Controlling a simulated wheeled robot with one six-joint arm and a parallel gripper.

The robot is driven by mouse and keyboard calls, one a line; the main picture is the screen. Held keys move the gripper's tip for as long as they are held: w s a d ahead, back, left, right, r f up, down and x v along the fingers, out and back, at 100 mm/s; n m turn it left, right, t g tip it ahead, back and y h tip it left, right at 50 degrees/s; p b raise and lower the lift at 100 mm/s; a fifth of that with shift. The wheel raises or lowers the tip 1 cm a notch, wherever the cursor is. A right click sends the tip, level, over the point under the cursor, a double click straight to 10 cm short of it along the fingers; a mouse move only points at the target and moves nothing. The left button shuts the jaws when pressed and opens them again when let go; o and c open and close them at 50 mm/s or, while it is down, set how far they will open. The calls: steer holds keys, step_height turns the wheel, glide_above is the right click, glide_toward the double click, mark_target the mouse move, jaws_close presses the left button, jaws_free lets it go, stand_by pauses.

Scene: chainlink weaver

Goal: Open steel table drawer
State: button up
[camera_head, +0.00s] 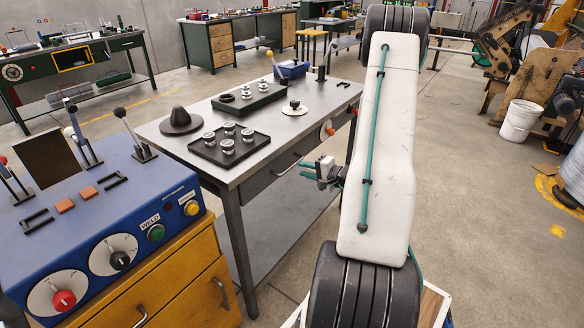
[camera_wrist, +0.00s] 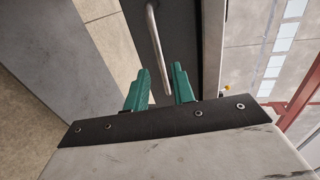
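The steel table (camera_head: 309,126) stands at the middle of the head view. Its dark drawer (camera_head: 258,185) sits under the top and looks shut, flush with the table front. The drawer's bar handle (camera_head: 287,165) sticks out from its front. My gripper (camera_head: 304,170), with green fingers, points at the drawer from the right, close to the handle. In the wrist view the drawer front (camera_wrist: 182,40) fills the upper middle. The handle (camera_wrist: 156,35) reaches down to between the open fingers of my gripper (camera_wrist: 161,70). I cannot tell whether they touch it.
A blue control console (camera_head: 90,225) on a yellow cabinet (camera_head: 175,290) stands at left. A white bucket (camera_head: 520,120) stands at right.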

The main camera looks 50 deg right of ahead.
mark_target(292, 167)
steer(key=x, duration=0.6)
steer(key=shift+a, duration=0.1)
jaws_close()
